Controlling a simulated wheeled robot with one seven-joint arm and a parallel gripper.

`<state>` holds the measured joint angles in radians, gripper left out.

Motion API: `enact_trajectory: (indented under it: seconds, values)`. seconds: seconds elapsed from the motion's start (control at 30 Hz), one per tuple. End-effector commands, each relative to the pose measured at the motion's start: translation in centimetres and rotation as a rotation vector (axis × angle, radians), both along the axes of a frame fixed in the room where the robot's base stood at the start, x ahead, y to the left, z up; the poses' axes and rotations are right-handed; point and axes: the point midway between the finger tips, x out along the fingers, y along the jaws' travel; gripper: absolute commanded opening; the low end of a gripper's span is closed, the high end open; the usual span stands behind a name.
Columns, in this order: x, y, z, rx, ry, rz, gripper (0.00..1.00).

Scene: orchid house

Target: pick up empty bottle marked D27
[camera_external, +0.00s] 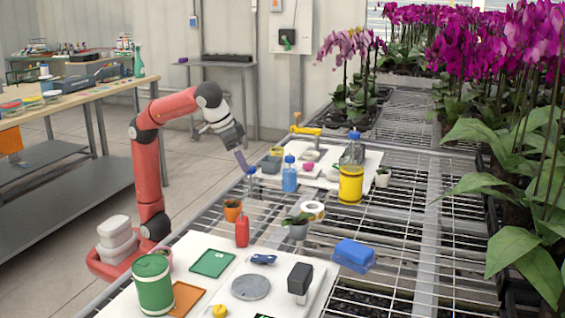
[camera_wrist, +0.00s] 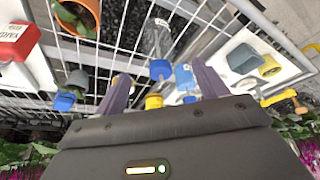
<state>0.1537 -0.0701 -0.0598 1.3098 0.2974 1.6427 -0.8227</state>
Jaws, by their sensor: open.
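A clear, empty-looking bottle with a blue cap (camera_wrist: 157,40) shows in the wrist view, its capped end toward my gripper. Its marking cannot be read. In the outside view a small clear bottle with a blue cap (camera_external: 251,183), partly lost against the rack, seems to be the same one. My gripper (camera_wrist: 163,84) is open, with one finger on each side of the bottle's line and nothing held. In the outside view my gripper (camera_external: 241,160) hangs just above and left of the blue cap, apart from it as far as I can tell.
A blue bottle (camera_external: 290,178) and a large bottle with a yellow lower part (camera_external: 351,185) stand to the right. An orange pot (camera_external: 232,213), a red bottle (camera_external: 242,232) and a grey plant pot (camera_external: 299,229) stand nearer the front. The wire bench has open gaps.

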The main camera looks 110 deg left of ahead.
Motion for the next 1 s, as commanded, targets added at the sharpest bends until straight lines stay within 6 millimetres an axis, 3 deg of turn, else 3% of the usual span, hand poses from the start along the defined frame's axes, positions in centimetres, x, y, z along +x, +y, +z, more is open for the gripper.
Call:
enact_trajectory:
  seconds: [0.7,1.0]
  values:
    - [2.3,1.6,-7.6,-0.001,0.000,0.000,0.72]
    - [2.5,1.7,-8.0,-0.001,-0.001,-0.002,0.72]
